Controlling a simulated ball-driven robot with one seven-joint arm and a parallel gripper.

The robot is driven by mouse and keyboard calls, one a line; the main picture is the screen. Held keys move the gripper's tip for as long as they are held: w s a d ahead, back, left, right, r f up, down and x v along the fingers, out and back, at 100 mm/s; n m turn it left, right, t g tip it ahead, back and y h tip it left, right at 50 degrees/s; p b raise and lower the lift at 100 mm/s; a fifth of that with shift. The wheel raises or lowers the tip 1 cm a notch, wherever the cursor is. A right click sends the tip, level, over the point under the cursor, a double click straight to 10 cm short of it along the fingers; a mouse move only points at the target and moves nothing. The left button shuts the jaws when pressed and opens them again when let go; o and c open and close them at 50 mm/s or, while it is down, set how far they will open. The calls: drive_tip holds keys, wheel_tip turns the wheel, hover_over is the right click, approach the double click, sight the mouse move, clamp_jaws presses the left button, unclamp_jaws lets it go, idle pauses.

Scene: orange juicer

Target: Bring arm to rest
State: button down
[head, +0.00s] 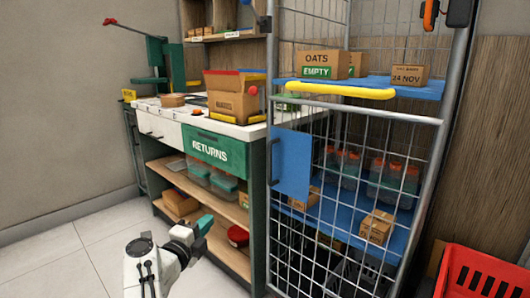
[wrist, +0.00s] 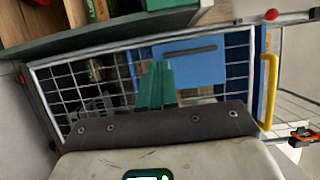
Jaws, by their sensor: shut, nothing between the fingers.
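My gripper (head: 204,221) shows in the head view at the lower middle, at the end of my white and dark arm. It is in front of the bench's lower shelves, above the pale floor. Its green fingers (wrist: 156,84) show in the wrist view, pressed together with nothing between them. Behind them, the wrist view shows the wire cage door with a blue panel (wrist: 192,62). I cannot tell the exact gap between the fingers and the cage.
The "RETURNS" bench (head: 208,148) carries boxes and a green lever press (head: 162,62). A wire cage cart (head: 335,215) with blue shelves stands at right. A red crate (head: 485,272) sits lower right. Tiled floor (head: 50,262) is clear at lower left.

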drive_tip(key=w+d+n+t+y, duration=0.25)
drive_tip(key=d+n, duration=0.25)
drive_tip(key=d, duration=0.3)
drive_tip(key=w+d+n+t+y, duration=0.2)
drive_tip(key=d+n+y, duration=0.15)
drive_tip(key=d, duration=0.45)
drive_tip(key=s+d+f+n+g+y, duration=0.3)
drive_tip(key=s+d+f+n+y, duration=0.25)
drive_tip(key=d+n, duration=0.3)
drive_tip(key=s+d+f+n+g+h, duration=0.2)
drive_tip(key=s+d+f+n+g, duration=0.3)
drive_tip(key=s, duration=0.6)
drive_tip(key=s+d+f+g+h, duration=0.1)
drive_tip(key=s+d+f+g, duration=0.4)
drive_tip(key=s+f, duration=0.4)
drive_tip(key=s+d+f+g+h, duration=0.1)
drive_tip(key=s+d+f+g, duration=0.15)
drive_tip(key=s, duration=0.75)
drive_tip(key=s+d+f+g+h, duration=0.1)
drive_tip(key=s+d+f+g, duration=0.15)
drive_tip(key=s, duration=0.75)
drive_tip(key=s+d+f+g+h, duration=0.1)
drive_tip(key=s+d+g, duration=0.15)
drive_tip(key=s, duration=0.75)
wheel_tip(320, 180, up, 26)
drive_tip(key=p, duration=2.7)
drive_tip(key=shift+s+d+r+m, duration=0.2)
drive_tip(key=shift+d+m, duration=0.1)
drive_tip(key=shift+d, duration=0.05)
